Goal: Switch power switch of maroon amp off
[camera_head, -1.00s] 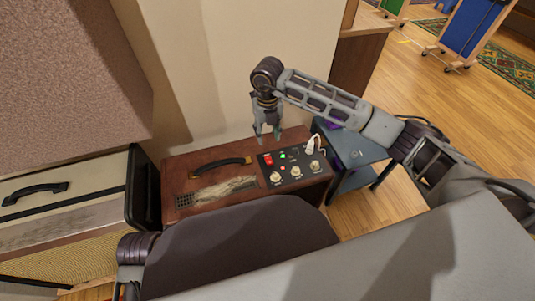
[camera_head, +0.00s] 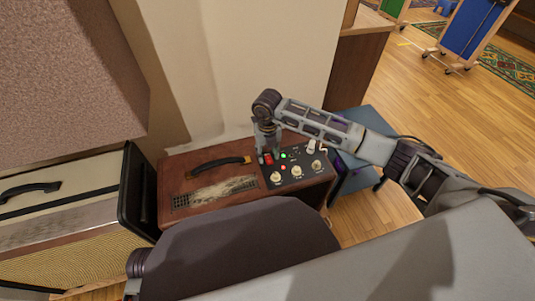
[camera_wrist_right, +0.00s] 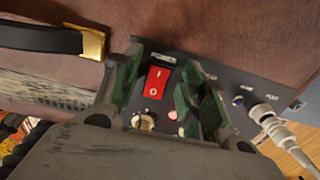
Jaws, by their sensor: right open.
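The maroon amp (camera_head: 200,158) stands against the wall in the head view, with a black control panel (camera_head: 305,178) on its top right. Its red power switch (camera_wrist_right: 156,81) shows in the right wrist view as a rocker marked I and O; it also shows in the head view (camera_head: 268,160). My right gripper (camera_head: 268,157) points down at the panel from above. In the right wrist view its two fingers (camera_wrist_right: 160,85) are open, one on each side of the red switch, with nothing held. Whether they touch the panel I cannot tell. My left gripper is not in view.
A cable plug (camera_wrist_right: 265,115) stands up from the panel right of the fingers. Knobs (camera_head: 298,171) line its front. The black handle (camera_head: 218,165) lies to the left. A cream amp (camera_head: 60,205) stands at the left, and a blue table (camera_head: 355,180) at the right.

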